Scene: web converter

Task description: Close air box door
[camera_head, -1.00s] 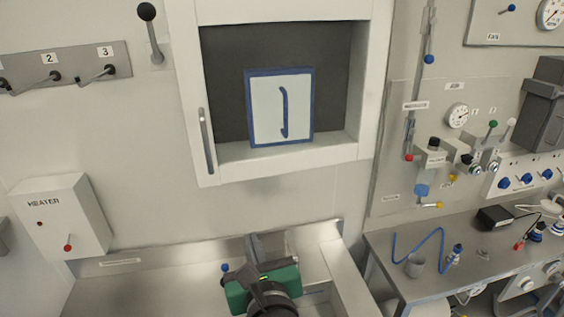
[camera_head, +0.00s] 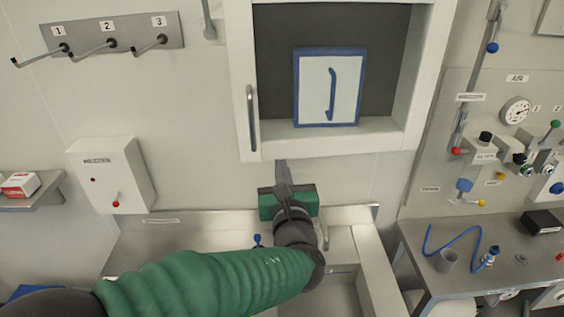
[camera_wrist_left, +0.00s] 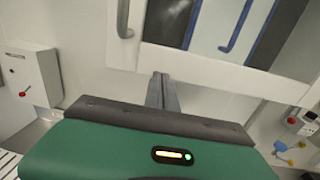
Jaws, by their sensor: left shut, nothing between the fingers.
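The air box (camera_head: 326,70) is on the wall at the upper centre of the head view. Its white-framed door (camera_head: 242,75) has a dark vertical handle (camera_head: 252,118) on its left side. I cannot tell how far the door stands from its seat. The wrist view also shows the door's white frame (camera_wrist_left: 190,62) and handle (camera_wrist_left: 124,17). A blue-framed panel with a blue curved bar (camera_head: 327,87) shows through the opening. My left gripper (camera_head: 282,164) is shut and empty, near the frame's lower edge, right of and below the handle; contact is unclear. My right gripper is out of view.
A metal basin (camera_head: 345,245) is below the air box. A bench (camera_head: 445,285) with a cup and blue tube stands at right, below gauges and valves.

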